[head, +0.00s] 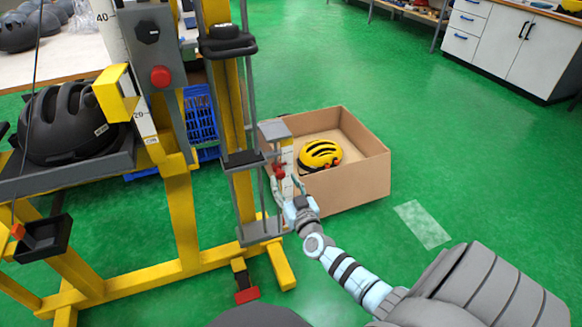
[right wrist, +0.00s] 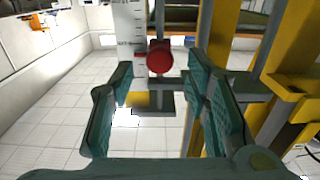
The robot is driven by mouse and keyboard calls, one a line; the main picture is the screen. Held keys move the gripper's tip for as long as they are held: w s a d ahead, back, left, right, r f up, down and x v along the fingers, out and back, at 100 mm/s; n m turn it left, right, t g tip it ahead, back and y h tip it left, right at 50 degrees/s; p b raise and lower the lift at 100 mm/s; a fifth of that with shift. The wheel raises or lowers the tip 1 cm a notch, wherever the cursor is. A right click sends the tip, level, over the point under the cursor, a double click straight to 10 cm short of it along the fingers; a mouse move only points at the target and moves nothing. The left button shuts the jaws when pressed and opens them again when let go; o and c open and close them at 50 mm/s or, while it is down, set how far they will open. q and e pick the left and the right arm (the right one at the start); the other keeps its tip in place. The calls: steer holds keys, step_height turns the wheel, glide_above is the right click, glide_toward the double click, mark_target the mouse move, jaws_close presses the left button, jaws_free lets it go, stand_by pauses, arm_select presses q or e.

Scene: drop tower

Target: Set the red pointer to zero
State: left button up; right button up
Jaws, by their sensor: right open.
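The red pointer (head: 279,170) is a small red piece by a white scale strip (head: 287,158) low on the right side of the yellow drop tower. In the right wrist view the red pointer (right wrist: 160,57) shows as a round red knob beside the white scale (right wrist: 131,35), whose numbers I cannot read. My right gripper (head: 290,186) is at the pointer in the head view. In the right wrist view its fingers (right wrist: 160,80) are apart, and the knob appears between and just beyond the tips. I cannot tell any contact. My left gripper is not in view.
The yellow tower frame (head: 183,222) and its grey rod stand close to my right gripper. A cardboard box (head: 352,180) holding a yellow helmet (head: 320,155) is just behind it. A black helmet (head: 70,125) sits on the tower's left.

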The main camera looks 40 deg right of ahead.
mark_target(281, 177)
steer(key=v, duration=0.7)
steer(key=shift+s, duration=0.25)
steer(key=shift+a, duration=0.1)
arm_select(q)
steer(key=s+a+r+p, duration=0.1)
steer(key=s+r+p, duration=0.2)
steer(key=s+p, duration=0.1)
arm_select(e)
steer(key=b+x, duration=0.3)
steer(key=x, duration=0.2)
steer(key=b+x, duration=0.2)
steer(key=x, duration=0.3)
steer(key=shift+f+b, duration=0.25)
steer(key=shift+b, duration=0.15)
steer(key=shift+w+r, duration=0.1)
steer(key=shift+w, duration=0.2)
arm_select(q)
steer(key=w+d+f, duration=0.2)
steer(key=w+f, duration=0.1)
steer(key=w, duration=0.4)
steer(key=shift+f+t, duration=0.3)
